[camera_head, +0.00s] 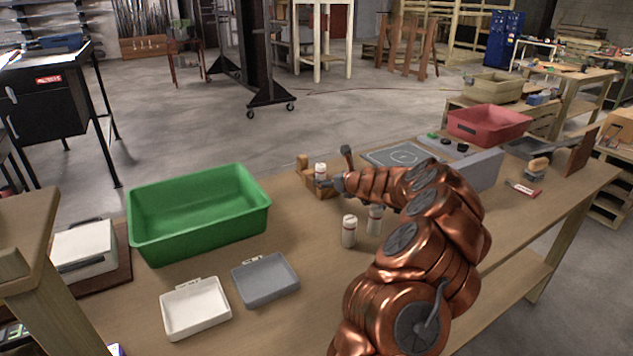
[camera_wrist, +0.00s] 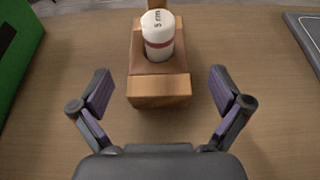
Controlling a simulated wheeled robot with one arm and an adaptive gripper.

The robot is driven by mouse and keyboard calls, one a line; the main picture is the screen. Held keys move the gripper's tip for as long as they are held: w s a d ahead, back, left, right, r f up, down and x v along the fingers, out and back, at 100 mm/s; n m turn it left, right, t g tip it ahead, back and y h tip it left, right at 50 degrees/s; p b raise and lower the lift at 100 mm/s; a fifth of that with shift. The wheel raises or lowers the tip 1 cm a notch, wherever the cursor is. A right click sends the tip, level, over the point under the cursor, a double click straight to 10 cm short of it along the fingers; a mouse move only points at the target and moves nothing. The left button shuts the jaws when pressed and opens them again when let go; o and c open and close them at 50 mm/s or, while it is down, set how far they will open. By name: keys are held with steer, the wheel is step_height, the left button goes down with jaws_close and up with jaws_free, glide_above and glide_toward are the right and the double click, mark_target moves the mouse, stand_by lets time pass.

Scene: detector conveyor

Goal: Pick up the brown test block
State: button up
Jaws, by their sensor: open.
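The brown test block (camera_wrist: 160,88) sits on the table straight ahead in the wrist view. It has a light wooden front face and a darker brown top. A white cylinder with a red band and "5 mm" lettering (camera_wrist: 158,35) stands upright on it and hides part of its top. In the head view the block (camera_head: 320,192) is at the table's far edge, partly hidden by my gripper (camera_head: 335,172). In the wrist view my gripper (camera_wrist: 160,91) is open and empty. Its fingers are apart on either side of the block's near end, not visibly touching it.
A green bin (camera_head: 198,225) stands left of the block. Two more white cylinders (camera_head: 349,232) (camera_head: 374,220) stand nearer on the table. A grey panel (camera_head: 398,156) lies to the right. White and grey trays (camera_head: 195,308) (camera_head: 265,280) lie in front.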

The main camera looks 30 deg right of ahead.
mark_target(323, 177)
steer(key=shift+x, duration=1.05)
steer(key=shift+p+x, duration=0.65)
steer(key=shift+x, duration=1.25)
steer(key=shift+w+a+f, duration=0.1)
steer(key=shift+w+a, duration=0.05)
steer(key=shift+w, duration=0.4)
steer(key=c, duration=1.4)
